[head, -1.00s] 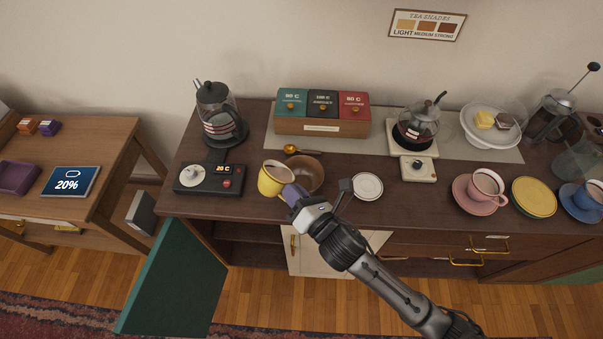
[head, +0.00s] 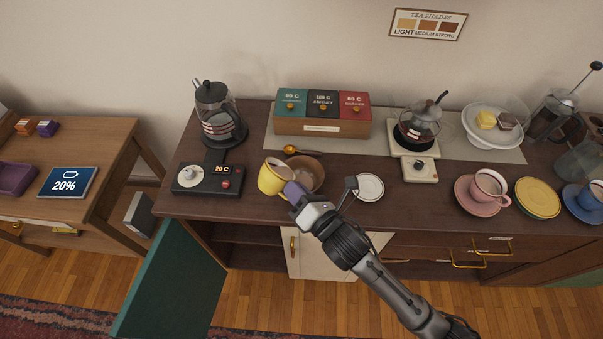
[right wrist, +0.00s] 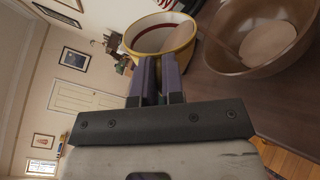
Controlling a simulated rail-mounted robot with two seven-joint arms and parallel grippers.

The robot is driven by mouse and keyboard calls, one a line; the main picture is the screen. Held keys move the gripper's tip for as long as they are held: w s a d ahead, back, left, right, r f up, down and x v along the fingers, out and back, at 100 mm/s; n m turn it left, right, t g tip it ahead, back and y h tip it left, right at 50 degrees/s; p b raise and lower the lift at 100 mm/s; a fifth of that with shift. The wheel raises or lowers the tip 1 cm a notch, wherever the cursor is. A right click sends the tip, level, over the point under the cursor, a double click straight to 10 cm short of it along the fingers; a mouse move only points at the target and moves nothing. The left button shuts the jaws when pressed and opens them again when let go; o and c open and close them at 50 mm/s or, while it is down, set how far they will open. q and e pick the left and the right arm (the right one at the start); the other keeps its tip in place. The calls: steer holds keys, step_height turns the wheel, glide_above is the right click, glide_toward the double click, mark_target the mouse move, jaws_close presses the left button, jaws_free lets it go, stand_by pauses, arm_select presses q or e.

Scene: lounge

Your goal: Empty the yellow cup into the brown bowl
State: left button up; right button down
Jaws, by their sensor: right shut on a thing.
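The yellow cup (head: 272,179) is held above the counter at the left edge of the brown bowl (head: 315,174), tilted toward it. My right gripper (head: 293,191) is shut on the cup's near right side. In the right wrist view, the gripper (right wrist: 158,68) reaches up to the yellow cup (right wrist: 147,47), whose pale inside and dark rim line show. There the brown bowl (right wrist: 230,62) holds a pale tan pool, and a thin tan streak runs from the cup's side toward it. My left gripper is out of view.
A golden spoon (head: 300,151) lies behind the bowl. A white saucer (head: 369,187) is to its right, and a black heater panel (head: 192,186) to the left of the cup. A kettle (head: 217,113) and tea box (head: 322,127) stand behind.

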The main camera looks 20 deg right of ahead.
steer(key=shift+r+m+b, duration=0.1)
steer(key=shift+m+b, duration=0.2)
steer(key=shift+d+r+m+b, duration=0.15)
steer(key=shift+m+b, duration=0.15)
steer(key=shift+m, duration=0.1)
steer(key=shift+b, duration=0.35)
steer(key=shift+w+d+f+m+b, duration=0.15)
steer(key=shift+f+m+b, duration=0.3)
steer(key=shift+m+b, duration=0.25)
steer(key=shift+f+b, duration=0.1)
steer(key=shift+b, duration=0.3)
steer(key=shift+d+m, duration=0.15)
steer(key=shift+m, duration=0.25)
steer(key=shift+d+b, duration=0.1)
steer(key=shift+b, duration=0.35)
steer(key=shift+r+m, duration=0.2)
steer(key=shift+m, duration=0.3)
